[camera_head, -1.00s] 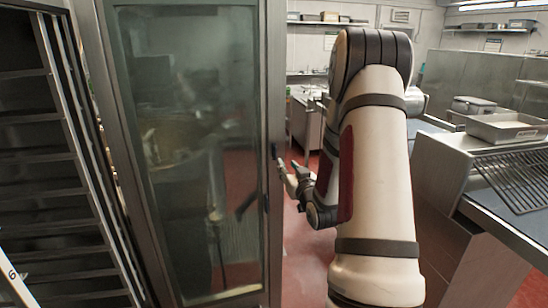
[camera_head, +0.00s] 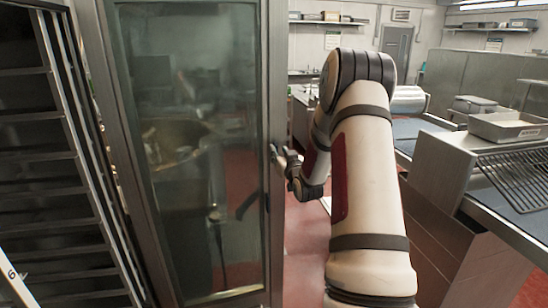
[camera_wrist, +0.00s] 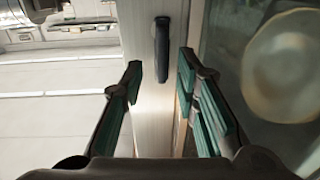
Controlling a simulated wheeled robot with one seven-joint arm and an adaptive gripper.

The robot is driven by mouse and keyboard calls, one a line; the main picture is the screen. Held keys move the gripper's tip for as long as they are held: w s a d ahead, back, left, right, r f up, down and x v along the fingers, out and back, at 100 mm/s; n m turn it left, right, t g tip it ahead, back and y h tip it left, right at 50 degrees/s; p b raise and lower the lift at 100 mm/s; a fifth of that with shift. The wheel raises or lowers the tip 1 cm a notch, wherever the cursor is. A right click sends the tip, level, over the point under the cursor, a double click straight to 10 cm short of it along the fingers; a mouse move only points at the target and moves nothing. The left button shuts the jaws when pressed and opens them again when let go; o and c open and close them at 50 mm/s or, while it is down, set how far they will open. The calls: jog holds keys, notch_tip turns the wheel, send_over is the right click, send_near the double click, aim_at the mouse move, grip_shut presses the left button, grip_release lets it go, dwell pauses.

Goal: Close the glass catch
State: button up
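The glass door (camera_head: 190,130) fills the left middle of the head view, a tall pane in a grey metal frame. The catch (camera_wrist: 162,48) is a dark upright lever on the pale door-frame edge in the wrist view. In the head view it is a small dark piece (camera_head: 273,151) on the frame's right side. My gripper (camera_wrist: 160,85) is open, with green-padded fingers apart on either side of the line of the catch. The catch is ahead of the fingertips, and nothing is held. In the head view my gripper (camera_head: 281,160) is beside the frame's edge; contact cannot be told.
A dark slatted rack (camera_head: 40,170) stands left of the door. A steel counter (camera_head: 440,170) with a tray (camera_head: 507,127) and a wire grid (camera_head: 515,175) is at the right. Red floor (camera_head: 305,240) shows between door and counter. A round pale shape shows through the glass in the wrist view.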

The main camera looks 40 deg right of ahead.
jog(key=shift+w+d, duration=0.1)
jog(key=shift+w, duration=0.3)
jog(key=shift+w+d, duration=0.2)
jog(key=shift+w, duration=0.2)
grip_shut()
